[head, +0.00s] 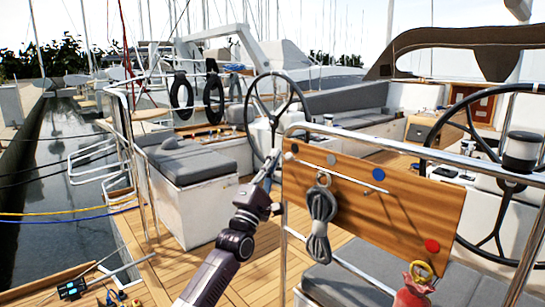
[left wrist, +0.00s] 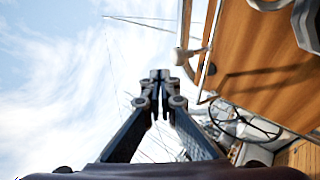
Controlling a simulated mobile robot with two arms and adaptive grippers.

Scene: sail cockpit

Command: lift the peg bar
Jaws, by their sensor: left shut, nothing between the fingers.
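A thin light bar (head: 350,180), which looks like the peg bar, runs slantwise across the front of a wooden board (head: 420,205) in the head view. My left gripper (head: 272,160) is just left of the board's upper left edge, fingers pointing up, shut and empty. In the left wrist view, the shut fingertips (left wrist: 159,76) stand mostly against sky, left of the board (left wrist: 245,60). A pale rod with a whitish knob (left wrist: 182,54) shows at the board's near edge, apart from the fingers. I cannot tell if it is the same bar. My right gripper is out of view.
A grey rope coil (head: 320,220) hangs on the board, below small round pegs. A red bag-like item (head: 414,288) with a yellow ring is at its lower right. A steel rail (head: 400,143) frames the board. A steering wheel (head: 275,100) and grey-cushioned seat (head: 195,163) stand behind.

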